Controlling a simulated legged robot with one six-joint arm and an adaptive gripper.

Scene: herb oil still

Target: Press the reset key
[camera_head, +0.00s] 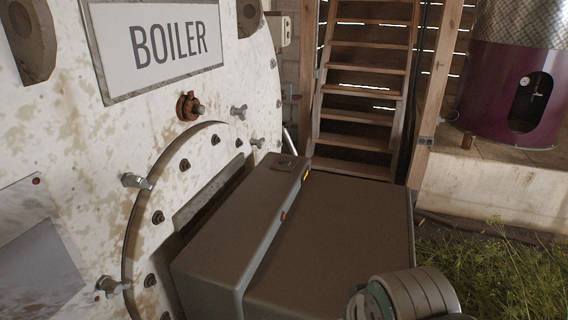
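A dark brown-grey burner box (340,240) juts out from the white boiler front (105,120), which bears a BOILER sign (165,45). A small orange-red spot (283,215) shows on the edge of the box's raised part. A small fitting (287,163) sits on top near its far end, and a thin amber strip (306,177) glows beside it. I cannot tell which of these, if any, is the reset key. A grey rounded part of my arm shows at the bottom right, in front of the box. My gripper is not in view.
Bolts and clamps (136,181) stick out around the boiler's round door. Wooden stairs (365,85) rise behind the box. A maroon vessel (513,95) stands on a pale ledge (490,190) at right. Grass (510,275) covers the ground below the ledge.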

